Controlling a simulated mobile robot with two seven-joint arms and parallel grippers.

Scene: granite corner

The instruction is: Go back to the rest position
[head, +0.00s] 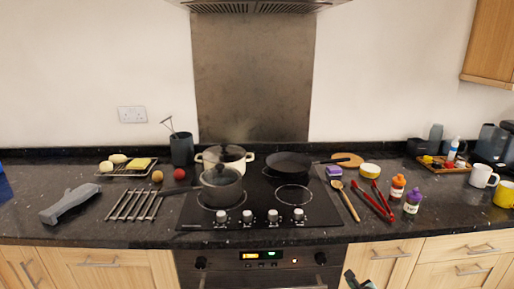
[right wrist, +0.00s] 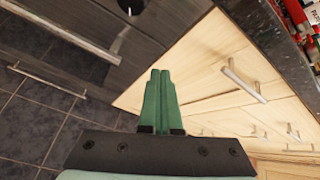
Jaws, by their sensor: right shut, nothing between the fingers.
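My right gripper (right wrist: 160,80) shows in the right wrist view with its two green fingers shut together and nothing between them. It hangs in front of the lower cabinets, below the counter edge. In the head view only a small part of my right gripper (head: 356,281) shows at the bottom edge, right of the oven. My left gripper is not in view.
The granite counter (head: 300,234) carries a hob (head: 255,221) with pots (head: 221,188) and a frying pan (head: 289,163). Cabinet handles (right wrist: 243,84) jut out near my right gripper.

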